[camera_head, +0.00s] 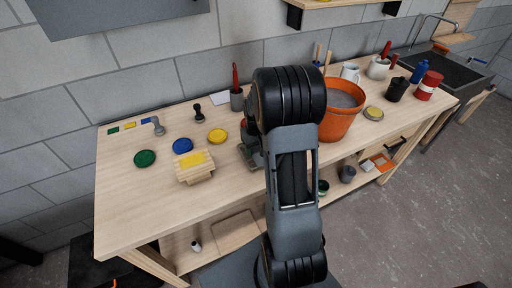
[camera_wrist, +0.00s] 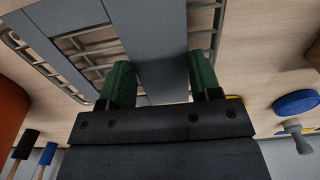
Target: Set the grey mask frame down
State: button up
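In the wrist view my gripper (camera_wrist: 162,80) has its two green-padded fingers on either side of a broad grey bar, which fills the gap between them. I take this bar to be part of the grey mask frame (camera_wrist: 160,45). Grey strips and thin rails show past the fingers over the pale wooden top; I cannot tell which belong to the frame. In the head view my arm hides most of the gripper, and only a grey edge (camera_head: 250,156) shows beside it, low over the workbench (camera_head: 130,205). Contact with the bench is unclear.
An orange bucket (camera_head: 338,120) stands close to the right of my arm. Left of it are a wooden block with a yellow top (camera_head: 194,166), a blue disc (camera_head: 182,145), a yellow disc (camera_head: 217,136) and a green disc (camera_head: 145,158). The bench's front left is clear.

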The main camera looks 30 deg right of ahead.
jog(key=o, duration=0.5)
jog(key=shift+c, duration=0.2)
jog(key=shift+r, duration=0.1)
notch_tip(320, 180, up, 12)
jog(key=s+a+r+n+t, duration=0.1)
jog(key=s+a+r+t, duration=0.3)
jog(key=s+a, duration=0.9)
jog(key=a, duration=0.3)
jog(key=shift+s+a+n, duration=0.2)
jog(key=shift+s+n, duration=0.05)
jog(key=shift+n, duration=0.05)
jog(key=shift+r, duration=0.15)
